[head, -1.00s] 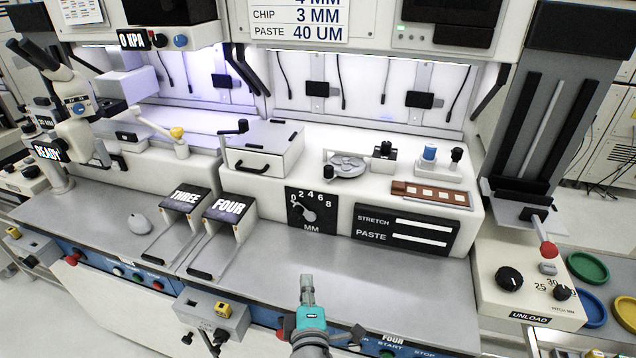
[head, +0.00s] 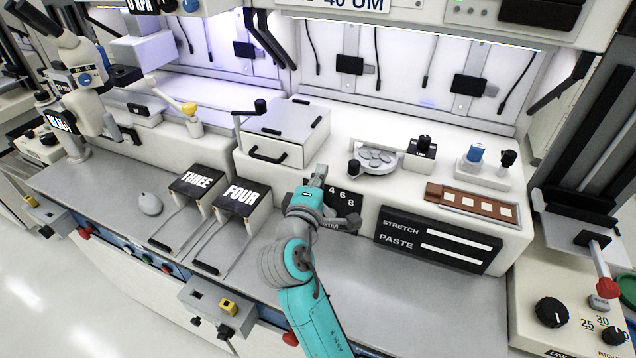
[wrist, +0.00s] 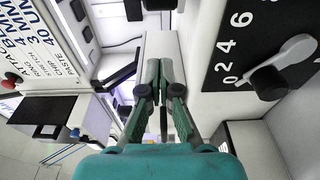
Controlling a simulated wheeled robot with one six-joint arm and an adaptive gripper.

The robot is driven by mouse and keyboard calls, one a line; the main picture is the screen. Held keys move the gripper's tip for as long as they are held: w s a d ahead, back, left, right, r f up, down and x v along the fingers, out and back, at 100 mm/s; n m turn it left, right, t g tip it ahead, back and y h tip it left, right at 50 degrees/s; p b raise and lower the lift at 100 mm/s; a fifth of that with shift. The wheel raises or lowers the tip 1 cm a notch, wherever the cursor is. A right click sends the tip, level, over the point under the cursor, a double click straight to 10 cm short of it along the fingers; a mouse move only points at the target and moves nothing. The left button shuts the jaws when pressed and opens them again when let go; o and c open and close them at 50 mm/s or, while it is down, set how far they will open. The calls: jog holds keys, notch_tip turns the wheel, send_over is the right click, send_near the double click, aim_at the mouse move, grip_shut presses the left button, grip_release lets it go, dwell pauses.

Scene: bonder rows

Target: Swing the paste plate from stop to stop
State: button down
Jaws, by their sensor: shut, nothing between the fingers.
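The paste plate is a round grey disc (head: 378,159) with shallow pockets, on top of the white bench unit in the head view. A black upright knob (head: 354,167) stands at its left edge. My gripper (head: 319,172) is left of the plate and knob in the picture, in front of the white unit and over the upper part of the MM dial panel. Its fingers are together and empty, apart from the knob. In the wrist view my gripper (wrist: 164,66) points away with fingers closed; I cannot make out the plate there.
The MM dial panel (wrist: 270,50) with its lever knob is close on the right in the wrist view. A drawer box (head: 285,132) with a crank is left of the plate. A black-knobbed block (head: 421,153) and a brown chip strip (head: 472,203) stand to its right.

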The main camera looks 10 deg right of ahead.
aim_at(340, 181)
jog(key=x, duration=0.4)
jog(key=shift+w, duration=0.15)
jog(key=shift+d, duration=0.35)
jog(key=shift+s+d, duration=1.1)
jog(key=shift+s, duration=0.25)
